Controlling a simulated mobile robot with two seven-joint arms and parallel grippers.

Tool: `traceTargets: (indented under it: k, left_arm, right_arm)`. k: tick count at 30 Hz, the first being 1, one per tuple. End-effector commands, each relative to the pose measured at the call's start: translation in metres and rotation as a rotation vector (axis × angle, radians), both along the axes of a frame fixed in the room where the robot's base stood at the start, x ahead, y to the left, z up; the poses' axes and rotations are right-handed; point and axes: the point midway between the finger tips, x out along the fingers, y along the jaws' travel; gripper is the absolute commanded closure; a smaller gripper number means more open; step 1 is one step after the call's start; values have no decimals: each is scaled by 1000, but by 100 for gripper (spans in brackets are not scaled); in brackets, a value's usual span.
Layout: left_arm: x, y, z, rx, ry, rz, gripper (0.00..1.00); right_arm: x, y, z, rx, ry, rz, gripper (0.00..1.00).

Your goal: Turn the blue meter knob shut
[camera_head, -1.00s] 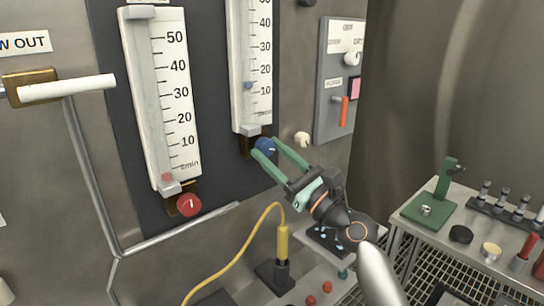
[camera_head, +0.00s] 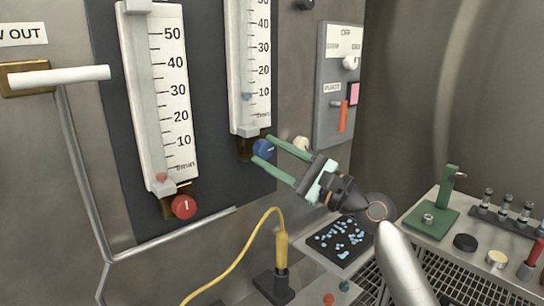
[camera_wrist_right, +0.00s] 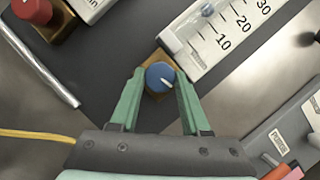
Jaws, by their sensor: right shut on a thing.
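The blue meter knob (camera_head: 263,149) sits at the foot of the right-hand meter (camera_head: 243,70). It is round with a white mark, and it also shows in the right wrist view (camera_wrist_right: 160,77). My right gripper (camera_head: 264,148) has its two green fingers on either side of the knob and is shut on it. In the wrist view the knob lies between the fingertips, with its white mark pointing toward the right finger. A small blue bead stands low in the meter's tube, near the 10 mark. My left gripper is out of view.
A second meter with a red knob (camera_head: 184,207) stands to the left. A pale knob (camera_head: 301,144) and a grey switch panel (camera_head: 340,80) are close on the right. A yellow cable (camera_head: 245,243) loops below. A bench with small parts (camera_head: 460,225) is at right.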

Motion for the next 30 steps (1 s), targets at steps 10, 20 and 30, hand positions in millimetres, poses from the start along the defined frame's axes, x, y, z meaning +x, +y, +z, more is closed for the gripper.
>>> traceTargets:
  k: [10,20,30]
  left_arm:
    - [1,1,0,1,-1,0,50]
    - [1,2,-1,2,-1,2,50]
    - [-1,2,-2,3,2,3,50]
  right_arm:
    - [0,0,-1,-7,-3,0,100]
    - [0,0,0,-5,-2,0,24]
    - [-3,-5,-2,-5,-4,-2,24]
